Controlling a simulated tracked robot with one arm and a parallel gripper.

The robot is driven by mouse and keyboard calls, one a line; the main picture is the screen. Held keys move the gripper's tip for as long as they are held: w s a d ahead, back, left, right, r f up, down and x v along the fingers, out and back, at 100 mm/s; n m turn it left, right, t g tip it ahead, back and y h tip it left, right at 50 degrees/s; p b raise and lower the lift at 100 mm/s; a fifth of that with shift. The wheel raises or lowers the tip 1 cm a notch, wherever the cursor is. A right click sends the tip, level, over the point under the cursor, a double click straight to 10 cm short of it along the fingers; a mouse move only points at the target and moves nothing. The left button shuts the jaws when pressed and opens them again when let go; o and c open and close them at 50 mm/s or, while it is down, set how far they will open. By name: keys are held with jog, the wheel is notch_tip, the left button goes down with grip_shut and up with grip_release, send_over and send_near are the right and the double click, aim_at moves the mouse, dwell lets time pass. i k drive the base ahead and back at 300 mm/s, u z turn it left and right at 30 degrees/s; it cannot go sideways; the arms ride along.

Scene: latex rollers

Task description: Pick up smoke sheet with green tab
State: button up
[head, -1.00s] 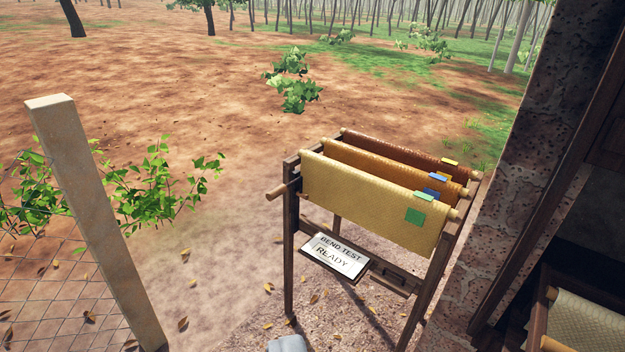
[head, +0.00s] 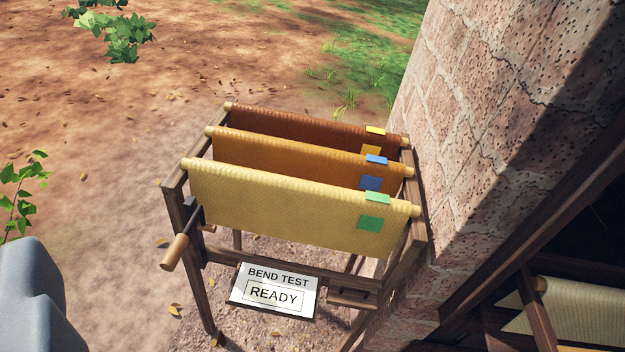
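The smoke sheet with the green tab (head: 285,209) is pale yellow and hangs over the front roller of a wooden rack. Its green tab (head: 377,198) sits on top near the right end, with a green square on the face below. Behind it hang an orange-brown sheet with a blue tab (head: 270,157) and a dark brown sheet with a yellow tab (head: 300,129). A grey part of my own body shows at the lower left. My gripper's fingers are not in view.
The wooden rack (head: 185,215) has a crank handle (head: 175,252) at its left. A sign reading "BEND TEST READY" (head: 274,288) is mounted low in front. A stone wall (head: 470,100) stands close on the right. Open ground lies left.

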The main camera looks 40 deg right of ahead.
aim_at(368, 224)
jog(key=z, duration=0.6)
jog(key=i, duration=0.95)
jog(key=z, duration=0.75)
jog(key=k, duration=0.8)
jog(key=z, duration=0.15)
jog(key=i, duration=0.9)
jog(key=u, duration=0.05)
